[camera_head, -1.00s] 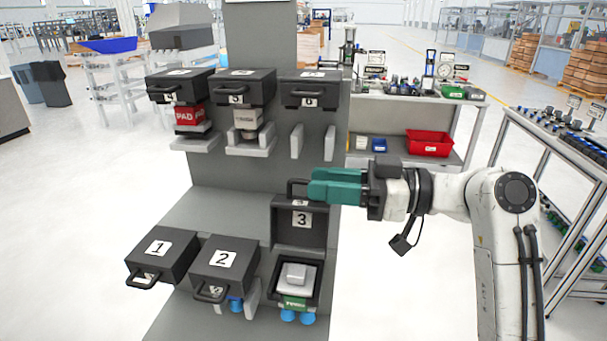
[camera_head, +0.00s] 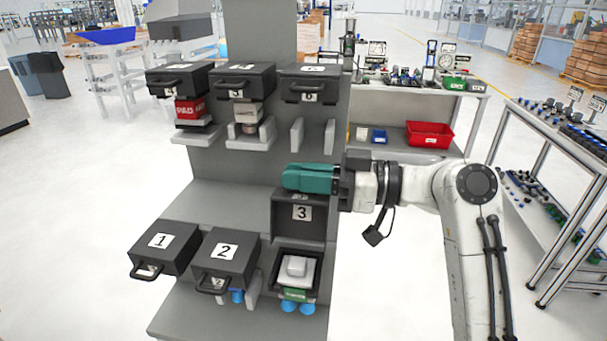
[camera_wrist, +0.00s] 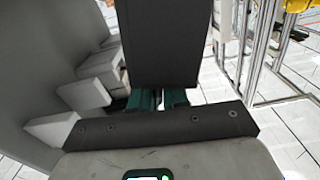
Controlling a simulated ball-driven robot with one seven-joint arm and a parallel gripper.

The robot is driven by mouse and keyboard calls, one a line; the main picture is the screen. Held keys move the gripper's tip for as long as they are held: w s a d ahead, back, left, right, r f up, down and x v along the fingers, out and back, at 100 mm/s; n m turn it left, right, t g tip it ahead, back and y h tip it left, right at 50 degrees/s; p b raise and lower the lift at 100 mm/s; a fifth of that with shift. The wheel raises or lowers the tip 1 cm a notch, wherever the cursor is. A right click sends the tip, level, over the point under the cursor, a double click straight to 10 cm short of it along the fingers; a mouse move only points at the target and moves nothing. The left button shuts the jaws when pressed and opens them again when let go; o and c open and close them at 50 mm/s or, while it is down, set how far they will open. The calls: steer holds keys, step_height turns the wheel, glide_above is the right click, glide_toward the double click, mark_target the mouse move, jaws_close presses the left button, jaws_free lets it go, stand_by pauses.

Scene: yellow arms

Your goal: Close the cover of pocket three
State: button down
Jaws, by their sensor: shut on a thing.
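Pocket three (camera_head: 318,270) is at the right of the lower row, open at the top, with a grey-white object (camera_head: 296,266) and a green label showing in it. Its dark cover (camera_head: 285,222), marked 3, stands raised upright behind the pocket. My gripper (camera_head: 288,178), with teal fingers, reaches in from the right at the cover's top edge and is shut on the cover's handle, which the fingers hide. In the wrist view the dark cover (camera_wrist: 158,45) fills the upper middle, and the teal fingers (camera_wrist: 158,99) show just below it.
Covers one (camera_head: 165,240) and two (camera_head: 228,252) are down, left of pocket three. Above is an upper row of covers, with cover six (camera_head: 310,80) at the right. Bare rack surface (camera_head: 235,205) lies between the rows. A shelf with a red bin (camera_head: 430,135) stands behind my arm.

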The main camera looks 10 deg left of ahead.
steer(key=shift+s+b, duration=0.1)
steer(key=shift+b, duration=0.4)
stand_by(0.4)
steer(key=n+b, duration=0.1)
steer(key=b, duration=0.1)
steer(key=s+n+b, duration=0.1)
steer(key=shift+s+f+b, duration=0.3)
steer(key=shift+b, duration=0.05)
steer(key=s+f+n+b, duration=1.1)
steer(key=n+b, duration=0.6)
steer(key=b, duration=1.3)
steer(key=shift+a+f+b, duration=0.15)
steer(key=shift+f+b, duration=0.2)
steer(key=shift+f, duration=0.45)
steer(key=c, duration=1.2)
jaws_free()
